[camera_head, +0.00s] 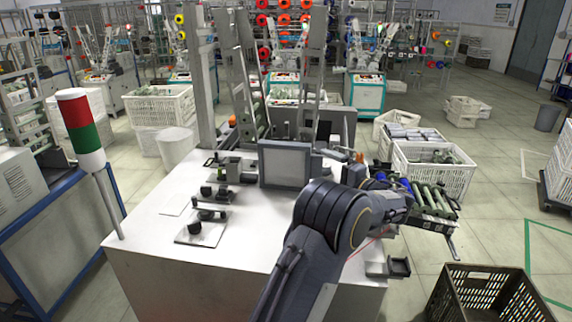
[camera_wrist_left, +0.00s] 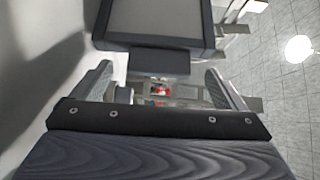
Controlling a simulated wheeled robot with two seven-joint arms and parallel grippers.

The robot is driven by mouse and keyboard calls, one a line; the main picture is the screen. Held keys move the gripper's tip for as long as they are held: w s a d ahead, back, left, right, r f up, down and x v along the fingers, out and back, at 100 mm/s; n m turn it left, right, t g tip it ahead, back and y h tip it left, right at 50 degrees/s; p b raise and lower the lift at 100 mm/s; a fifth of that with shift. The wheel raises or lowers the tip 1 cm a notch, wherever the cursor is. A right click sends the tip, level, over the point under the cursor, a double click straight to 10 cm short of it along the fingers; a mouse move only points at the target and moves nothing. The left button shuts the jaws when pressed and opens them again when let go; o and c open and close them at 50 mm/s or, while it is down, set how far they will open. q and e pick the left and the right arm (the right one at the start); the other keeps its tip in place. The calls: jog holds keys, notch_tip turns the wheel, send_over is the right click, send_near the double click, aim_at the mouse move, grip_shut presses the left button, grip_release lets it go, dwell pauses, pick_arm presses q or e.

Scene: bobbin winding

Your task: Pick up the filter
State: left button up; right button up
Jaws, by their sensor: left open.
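I cannot make out with certainty which thing is the filter. A grey square panel with a dark frame (camera_head: 285,163) stands upright on the white machine top (camera_head: 150,255). The panel also fills the top of the left wrist view (camera_wrist_left: 158,18), with a dark block (camera_wrist_left: 160,61) below it. My left gripper (camera_wrist_left: 158,88) is open, its two fingers apart on either side of that block, with nothing seen held. In the head view my left arm reaches over the machine's right side and its fingertips are hard to tell. My right gripper is not in view.
A rack of green bobbins (camera_head: 432,197) juts out at the machine's right. Small black fittings (camera_head: 208,213) sit on its left top. A red-green signal light (camera_head: 80,125) rises at the left. A dark crate (camera_head: 485,295) and white crates (camera_head: 433,172) stand on the floor.

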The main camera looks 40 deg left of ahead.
pick_arm(q)
jog(key=a, duration=0.2)
jog(key=shift+a, duration=0.35)
jog(key=c, duration=1.1)
